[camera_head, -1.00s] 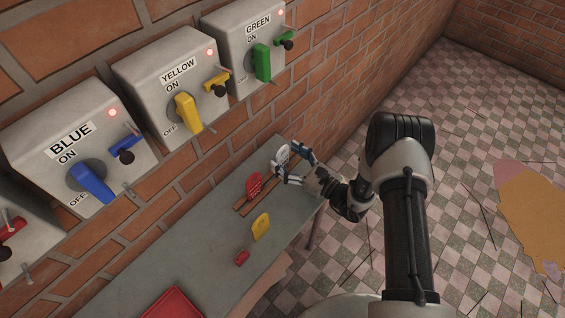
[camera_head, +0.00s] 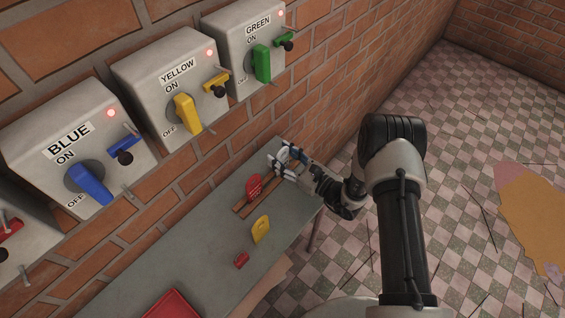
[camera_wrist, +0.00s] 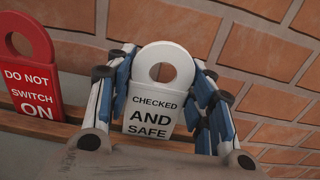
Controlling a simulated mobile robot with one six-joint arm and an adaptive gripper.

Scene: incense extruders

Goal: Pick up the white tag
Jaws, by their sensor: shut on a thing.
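The white tag (camera_wrist: 155,112) stands upright in the wrist view, with a round hole at its top and the words "CHECKED AND SAFE". My gripper (camera_wrist: 163,95) has a blue-padded finger on each side of it and is shut on the tag. In the head view my gripper (camera_head: 287,160) is at the far end of the table, and the tag is mostly hidden by the fingers. The tag's lower edge is at the wooden rack (camera_head: 243,210); I cannot tell whether it is clear of the rack.
A red "DO NOT SWITCH ON" tag (camera_wrist: 32,80) stands close left of the white tag; it also shows in the head view (camera_head: 254,187). A yellow tag (camera_head: 261,229), a small red object (camera_head: 242,260) and a red tray (camera_head: 173,304) are on the table (camera_head: 190,255). The brick wall is close behind.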

